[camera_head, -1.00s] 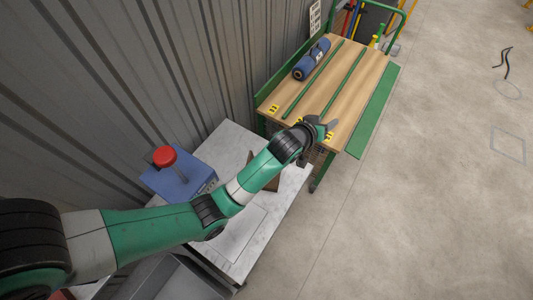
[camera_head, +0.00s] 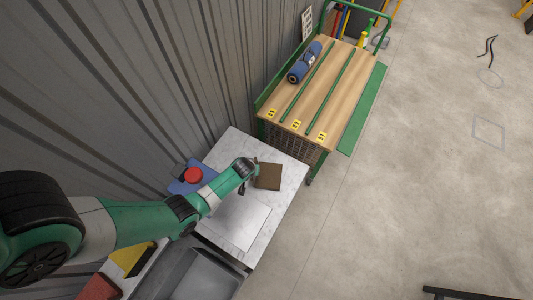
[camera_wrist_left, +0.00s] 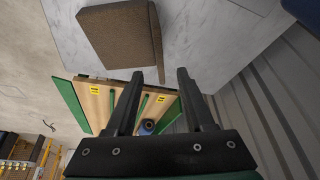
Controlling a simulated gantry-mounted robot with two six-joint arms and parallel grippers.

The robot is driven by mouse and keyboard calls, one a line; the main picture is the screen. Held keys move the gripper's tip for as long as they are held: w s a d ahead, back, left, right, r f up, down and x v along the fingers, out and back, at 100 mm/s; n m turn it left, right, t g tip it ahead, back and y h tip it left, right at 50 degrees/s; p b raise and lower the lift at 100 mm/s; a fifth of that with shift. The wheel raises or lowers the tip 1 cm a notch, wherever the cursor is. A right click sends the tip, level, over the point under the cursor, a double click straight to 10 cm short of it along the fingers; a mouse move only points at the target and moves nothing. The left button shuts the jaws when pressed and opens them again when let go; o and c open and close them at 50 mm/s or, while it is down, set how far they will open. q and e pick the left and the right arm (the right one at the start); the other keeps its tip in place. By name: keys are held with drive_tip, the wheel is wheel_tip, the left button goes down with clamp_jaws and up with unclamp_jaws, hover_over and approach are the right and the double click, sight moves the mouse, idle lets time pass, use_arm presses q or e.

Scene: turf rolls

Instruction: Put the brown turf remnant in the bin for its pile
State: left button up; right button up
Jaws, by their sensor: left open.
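The brown turf remnant (camera_head: 268,177) is a flat, squarish piece lying on the pale marbled table, near its far end. It also shows in the wrist view (camera_wrist_left: 120,35), just beyond the fingertips and to their left. My left gripper (camera_wrist_left: 159,78) is open and empty. In the head view the left gripper (camera_head: 251,187) is beside the remnant's left edge, partly hidden by its own wrist. A yellow bin (camera_head: 130,258), a red bin (camera_head: 98,288) and a grey bin (camera_head: 205,277) stand at the lower left. My right gripper is not in view.
The marbled table (camera_head: 276,216) has bare room around the remnant. Beyond is a wooden-topped cart (camera_head: 318,95) with green strips, numbered yellow labels and a blue roll (camera_head: 305,63). The floor at right is mostly open.

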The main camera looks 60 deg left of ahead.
sight(267, 174)
use_arm(q)
drive_tip(key=b+x, duration=0.1)
drive_tip(key=x, duration=0.2)
drive_tip(key=shift+r, duration=0.15)
drive_tip(key=b+x, duration=0.4)
drive_tip(key=shift+d+b, duration=0.1)
drive_tip(key=shift+b, duration=0.2)
drive_tip(key=shift+w+f, duration=0.15)
drive_tip(key=shift+f, duration=0.35)
drive_tip(key=shift+a, duration=0.25)
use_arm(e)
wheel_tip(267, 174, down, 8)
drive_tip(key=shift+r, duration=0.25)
use_arm(q)
drive_tip(key=shift+f+b, duration=0.25)
drive_tip(key=shift+b, duration=0.2)
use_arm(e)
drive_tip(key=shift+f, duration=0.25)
use_arm(q)
clamp_jaws()
